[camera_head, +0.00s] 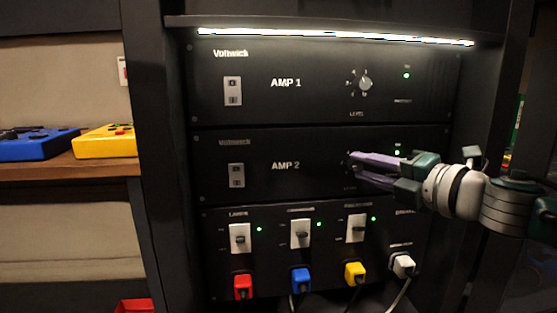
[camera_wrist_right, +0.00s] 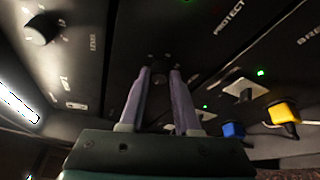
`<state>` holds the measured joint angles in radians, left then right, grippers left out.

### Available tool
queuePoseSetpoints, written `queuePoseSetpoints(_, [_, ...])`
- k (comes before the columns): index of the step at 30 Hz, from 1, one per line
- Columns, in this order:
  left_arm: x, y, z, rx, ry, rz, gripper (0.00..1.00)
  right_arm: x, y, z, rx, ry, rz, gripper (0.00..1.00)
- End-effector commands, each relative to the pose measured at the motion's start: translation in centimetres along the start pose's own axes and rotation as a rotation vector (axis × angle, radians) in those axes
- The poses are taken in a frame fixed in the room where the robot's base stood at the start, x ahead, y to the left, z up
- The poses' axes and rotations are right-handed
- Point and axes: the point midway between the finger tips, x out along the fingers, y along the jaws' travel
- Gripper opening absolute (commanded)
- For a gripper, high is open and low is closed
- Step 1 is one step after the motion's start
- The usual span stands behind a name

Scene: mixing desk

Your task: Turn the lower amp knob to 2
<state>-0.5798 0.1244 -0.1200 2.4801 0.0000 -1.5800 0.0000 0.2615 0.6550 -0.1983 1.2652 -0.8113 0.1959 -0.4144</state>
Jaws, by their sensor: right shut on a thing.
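The lower amp, labelled AMP 2 (camera_head: 285,165), sits in the black rack under AMP 1 (camera_head: 285,84). My right gripper (camera_head: 355,166) comes in from the right with its purple fingers at the lower amp's level knob, which they hide in the head view. In the right wrist view the fingers of my right gripper (camera_wrist_right: 160,72) close around the dark lower knob (camera_wrist_right: 159,77), mostly hidden between their tips. I cannot read its setting. The upper amp knob (camera_head: 364,84) is free, and it also shows in the right wrist view (camera_wrist_right: 41,28). My left gripper is not in view.
Below the amps is a panel with white switches (camera_head: 240,238) and red (camera_head: 243,287), blue (camera_head: 301,280), yellow (camera_head: 355,273) and white (camera_head: 402,265) plugs. A lit strip (camera_head: 335,36) runs above. Blue and yellow boxes (camera_head: 105,140) lie on a shelf at left.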

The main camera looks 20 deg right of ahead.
Motion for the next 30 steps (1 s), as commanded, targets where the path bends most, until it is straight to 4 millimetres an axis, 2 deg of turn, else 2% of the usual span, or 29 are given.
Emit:
queuePoseSetpoints(10, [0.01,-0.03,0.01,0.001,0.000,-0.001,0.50,-0.01,-0.14,0.03,-0.003,-0.002,-0.004,0.00])
queuePoseSetpoints(11, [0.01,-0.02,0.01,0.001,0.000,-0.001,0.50,-0.01,-0.15,0.03,-0.003,-0.002,-0.004,0.32])
queuePoseSetpoints(18, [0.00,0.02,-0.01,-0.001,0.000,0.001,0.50,0.00,-0.08,0.00,-0.001,-0.001,-0.002,0.59])
queuePoseSetpoints(26, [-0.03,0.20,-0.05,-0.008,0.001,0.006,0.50,-0.03,-0.03,-0.02,-0.001,0.000,-0.001,0.61])
queuePoseSetpoints(30, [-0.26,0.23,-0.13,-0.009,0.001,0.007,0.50,-0.74,-0.06,-0.03,0.000,0.000,-0.003,0.61])
